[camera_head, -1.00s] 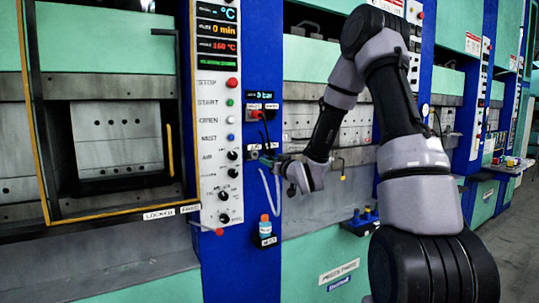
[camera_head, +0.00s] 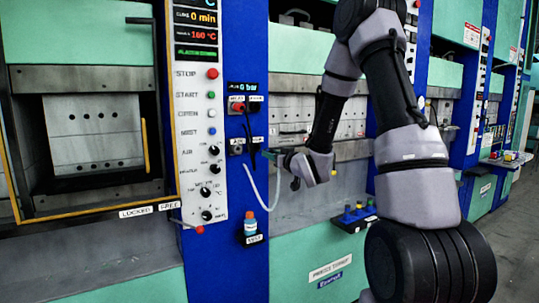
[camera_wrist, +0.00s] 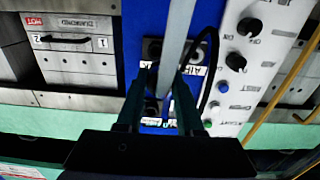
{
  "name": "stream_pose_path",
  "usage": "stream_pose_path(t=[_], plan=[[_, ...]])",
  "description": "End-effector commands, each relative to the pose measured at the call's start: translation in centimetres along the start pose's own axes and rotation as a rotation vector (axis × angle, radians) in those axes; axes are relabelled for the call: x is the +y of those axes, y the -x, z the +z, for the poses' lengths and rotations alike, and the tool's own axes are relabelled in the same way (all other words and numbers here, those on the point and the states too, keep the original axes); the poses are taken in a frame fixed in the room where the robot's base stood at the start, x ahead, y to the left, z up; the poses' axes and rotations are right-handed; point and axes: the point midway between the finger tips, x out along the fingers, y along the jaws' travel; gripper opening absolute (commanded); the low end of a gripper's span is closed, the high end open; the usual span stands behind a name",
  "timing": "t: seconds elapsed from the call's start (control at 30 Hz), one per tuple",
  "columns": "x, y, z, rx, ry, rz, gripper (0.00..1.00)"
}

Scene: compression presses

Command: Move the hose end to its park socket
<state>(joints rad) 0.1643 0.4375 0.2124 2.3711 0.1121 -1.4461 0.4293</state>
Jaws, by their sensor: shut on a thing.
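My gripper (camera_head: 268,155) is beside the blue column, just right of its lower pair of sockets. The wrist view shows its two dark green fingers (camera_wrist: 162,100) closed around the pale hose (camera_wrist: 178,35). The hose (camera_head: 276,195) hangs in a loop below my gripper in the head view. The hose end itself is mostly hidden between the fingers. The upper sockets (camera_head: 238,106) have a red part, and a black cable runs down from them. The lower sockets (camera_head: 237,147) carry small labels too small to read surely. I cannot tell which socket is the park socket.
A white control panel (camera_head: 203,130) with buttons and knobs stands left of the column. A bottle with an orange cap (camera_head: 250,225) sits on a small holder below the sockets. A dark shelf with blue pegs (camera_head: 355,216) juts out at the right. An open press (camera_head: 95,135) is at left.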

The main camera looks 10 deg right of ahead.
Motion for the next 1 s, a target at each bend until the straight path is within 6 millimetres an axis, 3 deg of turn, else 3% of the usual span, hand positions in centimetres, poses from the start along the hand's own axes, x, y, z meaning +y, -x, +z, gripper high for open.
stream_pose_path(t=[0.47, 1.0], plan=[[0.0, 0.2, -0.1, -0.002, -0.001, 0.0, 0.0], [0.0, -4.3, -0.1, -0.001, -0.001, -0.001, 0.0]])
